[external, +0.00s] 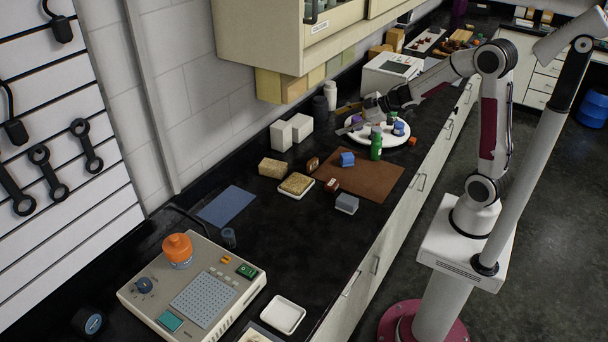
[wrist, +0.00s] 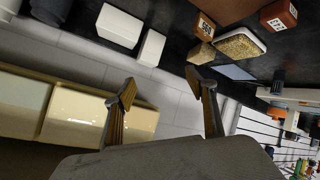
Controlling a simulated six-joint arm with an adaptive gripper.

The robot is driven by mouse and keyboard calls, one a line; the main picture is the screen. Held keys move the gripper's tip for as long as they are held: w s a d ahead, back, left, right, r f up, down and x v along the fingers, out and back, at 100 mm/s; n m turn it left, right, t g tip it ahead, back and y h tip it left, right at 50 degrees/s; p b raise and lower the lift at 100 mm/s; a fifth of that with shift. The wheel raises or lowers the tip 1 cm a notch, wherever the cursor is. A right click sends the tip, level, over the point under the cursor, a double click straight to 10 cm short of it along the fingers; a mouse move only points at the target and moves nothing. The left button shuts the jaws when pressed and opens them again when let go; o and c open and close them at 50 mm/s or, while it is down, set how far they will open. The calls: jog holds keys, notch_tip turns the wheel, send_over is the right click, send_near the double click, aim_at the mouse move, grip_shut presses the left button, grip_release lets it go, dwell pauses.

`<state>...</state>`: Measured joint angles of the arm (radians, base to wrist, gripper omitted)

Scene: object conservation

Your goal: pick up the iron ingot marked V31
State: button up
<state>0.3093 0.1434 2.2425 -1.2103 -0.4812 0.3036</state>
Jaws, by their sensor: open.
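A grey block (external: 346,203) with a bluish top, which may be the iron ingot, lies at the near right edge of the brown mat (external: 372,178) in the external view. No V31 marking can be read on any block. My gripper (external: 348,118) is in the air by the round white tray, well behind the grey block. In the wrist view my gripper (wrist: 160,85) has its two fingers spread with nothing between them. That view also shows a brown block with a number label (wrist: 203,27) and a red-brown block with a number label (wrist: 278,14).
The round tray (external: 398,138) holds several small items, with a green bottle (external: 376,144) at its front. A wall cabinet (external: 285,40) overhangs the counter's back.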

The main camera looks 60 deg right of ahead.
jog(key=s+a+f+n+g+y, duration=0.1)
jog(key=a+f+n+g+y, duration=0.15)
jog(key=a+f+y, duration=0.4)
jog(key=n+g+y, duration=0.2)
jog(key=g, duration=0.1)
send_near(333, 181)
jog(key=shift+w+a+f, duration=0.1)
jog(key=shift+w+a, duration=0.05)
jog(key=shift+w, duration=0.45)
jog(key=shift+w+a, duration=0.15)
jog(key=shift+w, duration=0.5)
jog(key=shift+s+a+f+g+y, duration=0.1)
jog(key=shift+s+g+y, duration=0.1)
jog(key=shift+s+g, duration=0.15)
jog(key=shift+s+a+f+g+y, duration=0.15)
jog(key=shift+s+g, duration=0.05)
jog(key=shift+s, duration=0.1)
jog(key=shift+x, duration=1.1)
jog(key=shift+a+f, duration=0.1)
jog(key=shift+a, duration=0.05)
jog(key=shift+x, duration=2.45)
grip_shut()
